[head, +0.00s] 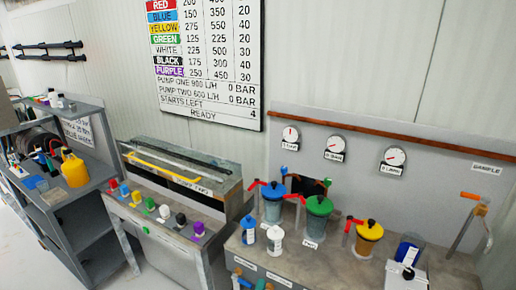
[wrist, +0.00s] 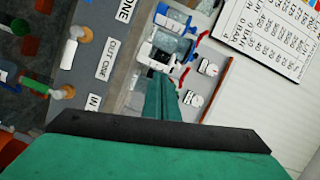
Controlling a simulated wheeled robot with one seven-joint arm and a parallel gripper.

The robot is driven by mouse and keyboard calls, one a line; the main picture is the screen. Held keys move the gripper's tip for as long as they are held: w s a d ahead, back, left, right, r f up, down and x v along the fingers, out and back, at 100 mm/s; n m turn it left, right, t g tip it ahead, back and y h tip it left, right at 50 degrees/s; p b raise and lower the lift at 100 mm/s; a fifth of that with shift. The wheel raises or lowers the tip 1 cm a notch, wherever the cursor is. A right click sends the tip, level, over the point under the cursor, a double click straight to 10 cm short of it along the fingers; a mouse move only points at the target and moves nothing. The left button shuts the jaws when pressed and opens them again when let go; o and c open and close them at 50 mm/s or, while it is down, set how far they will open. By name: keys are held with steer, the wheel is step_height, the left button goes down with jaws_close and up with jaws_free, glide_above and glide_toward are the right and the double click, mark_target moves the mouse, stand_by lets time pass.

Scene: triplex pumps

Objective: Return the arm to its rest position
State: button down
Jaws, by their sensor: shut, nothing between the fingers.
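My gripper (wrist: 160,88) shows in the wrist view as a narrow green piece in the middle, beyond a black edge and a wide green body at the bottom. Its fingers are together and hold nothing. The wrist view is turned on its side. My arm and gripper do not show in the head view, so the arm's overall pose is hidden.
The pump bench (head: 345,262) carries pots with blue, green (head: 319,206) and yellow (head: 370,230) lids, plus white bottles. Gauges (head: 335,148) hang behind. A control cabinet (head: 170,245) with coloured knobs and a shelf with a yellow jug (head: 75,169) stand left. A sign (head: 205,60) hangs above.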

steer(key=s+a+f+n+g+y, duration=0.15)
steer(key=s+f+n, duration=0.3)
steer(key=s, duration=0.65)
steer(key=s+f+n+y, duration=0.25)
steer(key=s+n, duration=0.35)
steer(key=s, duration=0.4)
steer(key=s+r+n, duration=0.3)
steer(key=s, duration=0.6)
steer(key=s+r+n, duration=0.3)
steer(key=s+n, duration=0.1)
steer(key=s, duration=0.6)
steer(key=shift+d+r, duration=0.15)
steer(key=shift+d, duration=0.25)
